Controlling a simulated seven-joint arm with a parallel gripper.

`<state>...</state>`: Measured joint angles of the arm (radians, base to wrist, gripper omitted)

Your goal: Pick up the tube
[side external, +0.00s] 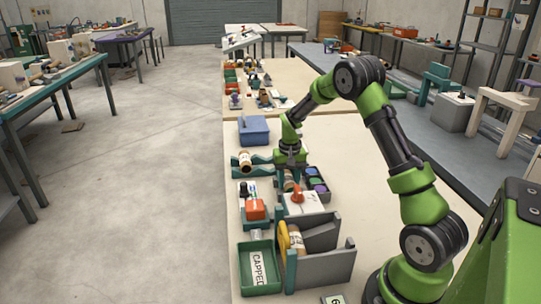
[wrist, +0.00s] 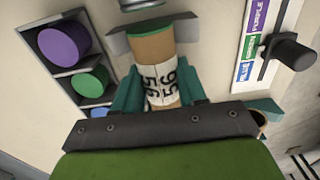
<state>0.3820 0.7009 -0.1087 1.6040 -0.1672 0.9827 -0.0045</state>
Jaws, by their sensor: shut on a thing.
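The tube (wrist: 160,75) is tan with a white label band printed with dark digits and a green ring near its far end. My gripper (wrist: 158,92) has its teal fingers on both sides of the tube's label band and is shut on it. In the side view, my gripper (side external: 291,165) points down at the table, with the tube (side external: 289,184) just below it, partly hidden. Grey pieces stand beside the tube's far end in the wrist view; I cannot tell whether the tube touches them or the table.
A second tube (side external: 247,159) lies at a teal holder on the left. A dark tray (side external: 328,196) with purple, green and blue round pieces stands close on the right. A red-orange knob (side external: 297,193), a grey open box (side external: 326,268) and a green bin (side external: 244,268) stand nearer the camera.

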